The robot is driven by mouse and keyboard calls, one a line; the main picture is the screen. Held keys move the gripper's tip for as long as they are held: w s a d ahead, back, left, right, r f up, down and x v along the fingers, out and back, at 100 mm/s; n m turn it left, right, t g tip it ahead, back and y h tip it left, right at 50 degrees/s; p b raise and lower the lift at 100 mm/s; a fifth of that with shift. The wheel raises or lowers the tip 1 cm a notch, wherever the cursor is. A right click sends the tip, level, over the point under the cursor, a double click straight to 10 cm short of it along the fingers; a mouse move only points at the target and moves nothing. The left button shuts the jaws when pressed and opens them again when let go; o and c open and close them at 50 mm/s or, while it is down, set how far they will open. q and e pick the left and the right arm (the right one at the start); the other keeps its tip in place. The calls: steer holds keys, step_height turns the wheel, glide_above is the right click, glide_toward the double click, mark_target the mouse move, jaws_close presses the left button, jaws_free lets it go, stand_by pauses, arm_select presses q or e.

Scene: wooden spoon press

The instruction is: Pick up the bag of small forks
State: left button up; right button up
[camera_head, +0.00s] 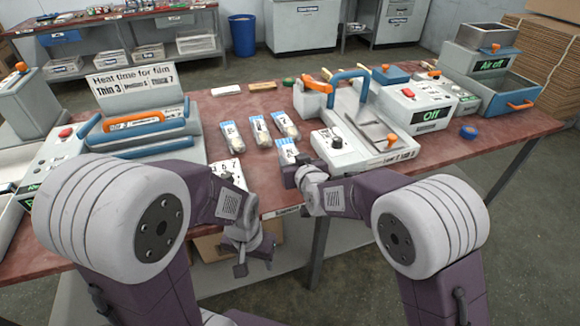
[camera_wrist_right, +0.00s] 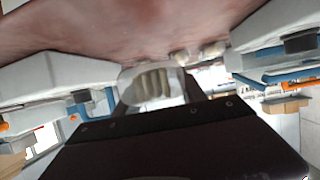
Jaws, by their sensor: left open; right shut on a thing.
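A nearer bag (camera_head: 287,149) sits at my right gripper (camera_head: 290,172), near the table's front edge. The right wrist view shows a pale bag with ribbed contents (camera_wrist_right: 152,84) between the fingers. My right gripper is shut on it. I cannot read whether its label says small forks. My left gripper (camera_head: 241,266) hangs low in front of the table edge, open and empty.
A heat sealer with blue handles (camera_head: 150,125) stands at left. A numbered card (camera_head: 228,172) lies near the front edge of the table (camera_head: 268,188).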

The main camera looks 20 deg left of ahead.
steer(key=d+r+p, duration=0.1)
steer(key=d+r, duration=0.5)
steer(key=d, duration=0.4)
steer(key=shift+s+d, duration=0.3)
steer(key=shift+d, duration=0.1)
